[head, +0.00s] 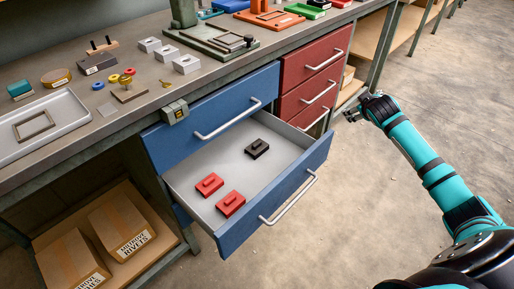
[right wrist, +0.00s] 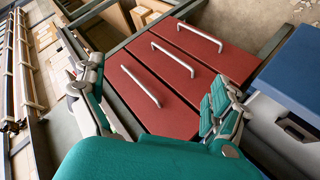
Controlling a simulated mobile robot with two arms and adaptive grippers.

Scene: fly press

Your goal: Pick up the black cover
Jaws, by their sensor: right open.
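The black cover (head: 257,148) lies in the open blue drawer (head: 280,197), toward the drawer's back right. It is a small flat block with a raised grip on top. Two red covers (head: 209,184) (head: 231,203) of similar shape lie nearer the drawer's left side. My right gripper (head: 352,113) is to the right of the drawer, apart from it, beside the red drawers. In the right wrist view my right gripper (right wrist: 155,100) is open and empty, facing the red drawer fronts. My left gripper is not in view.
The closed blue drawer (head: 220,115) overhangs the open one's back. Red drawers (head: 312,85) with metal handles stand right of it. The workbench (head: 110,120) above carries a tray (head: 45,125) and several small parts. Cardboard boxes (head: 122,222) sit on a lower shelf. The floor at right is clear.

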